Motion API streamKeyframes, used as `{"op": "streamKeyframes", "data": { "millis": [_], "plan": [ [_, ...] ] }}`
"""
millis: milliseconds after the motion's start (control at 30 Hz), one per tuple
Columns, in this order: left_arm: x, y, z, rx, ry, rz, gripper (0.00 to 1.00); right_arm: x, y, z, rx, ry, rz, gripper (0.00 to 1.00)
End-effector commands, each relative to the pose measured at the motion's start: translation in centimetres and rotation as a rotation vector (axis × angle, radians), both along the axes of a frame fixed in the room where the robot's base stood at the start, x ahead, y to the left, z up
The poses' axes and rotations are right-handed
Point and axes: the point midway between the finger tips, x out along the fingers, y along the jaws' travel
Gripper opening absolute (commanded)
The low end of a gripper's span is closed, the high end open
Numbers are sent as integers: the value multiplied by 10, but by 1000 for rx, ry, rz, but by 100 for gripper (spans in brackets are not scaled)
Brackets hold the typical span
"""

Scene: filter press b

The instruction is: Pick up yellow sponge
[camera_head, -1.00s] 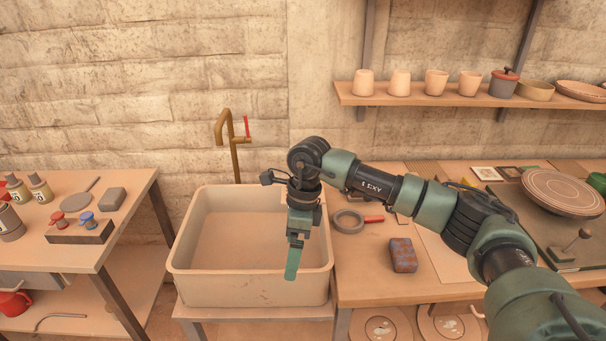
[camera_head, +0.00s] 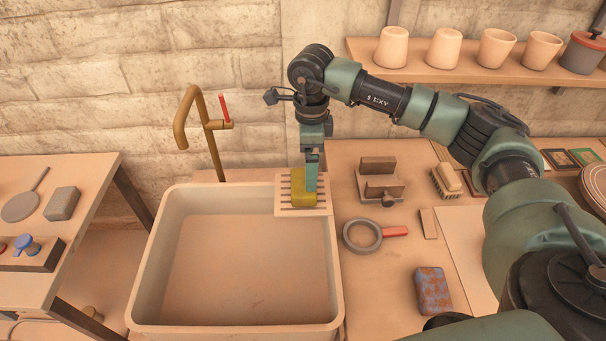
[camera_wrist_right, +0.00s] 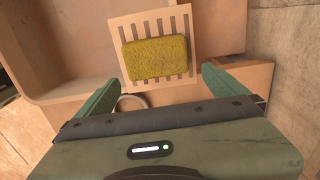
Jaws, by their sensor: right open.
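The yellow sponge (camera_head: 304,201) lies on a slatted rack (camera_head: 284,206) at the back right corner of the sink (camera_head: 338,290). My right gripper (camera_head: 312,180) points down at the sponge and hides part of it in the head view. In the right wrist view the whole sponge (camera_wrist_right: 155,59) shows on the rack (camera_wrist_right: 126,33), ahead of my open right gripper (camera_wrist_right: 160,85). Its fingers stand apart, one to each side, and nothing is between their pads. My left gripper is not in view.
A brass tap (camera_head: 208,130) with a red handle rises behind the sink. A round ring with a red handle (camera_head: 362,236), a brush (camera_head: 445,181) and a blue-brown block (camera_head: 433,290) lie on the right worktop. A shelf of cups (camera_head: 470,62) hangs above.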

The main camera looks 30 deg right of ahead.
Motion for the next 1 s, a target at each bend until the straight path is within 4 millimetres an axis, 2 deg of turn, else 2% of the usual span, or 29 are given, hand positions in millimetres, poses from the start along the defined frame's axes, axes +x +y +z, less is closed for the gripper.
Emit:
{"op": "streamKeyframes", "data": {
  "millis": [33,167,367,500,767,800,1000],
  "plan": [
    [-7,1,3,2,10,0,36,-1,0,-5,-1,6,0,100],
    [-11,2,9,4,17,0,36,-1,0,-19,-1,6,0,100],
    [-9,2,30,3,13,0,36,-2,1,-46,-1,8,0,100],
    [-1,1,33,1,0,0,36,-1,2,-65,1,4,0,100],
    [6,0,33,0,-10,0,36,0,1,-71,1,2,0,100],
    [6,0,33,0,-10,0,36,0,1,-71,1,2,0,97],
    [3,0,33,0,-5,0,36,0,1,-71,1,2,0,46]
  ]
}}
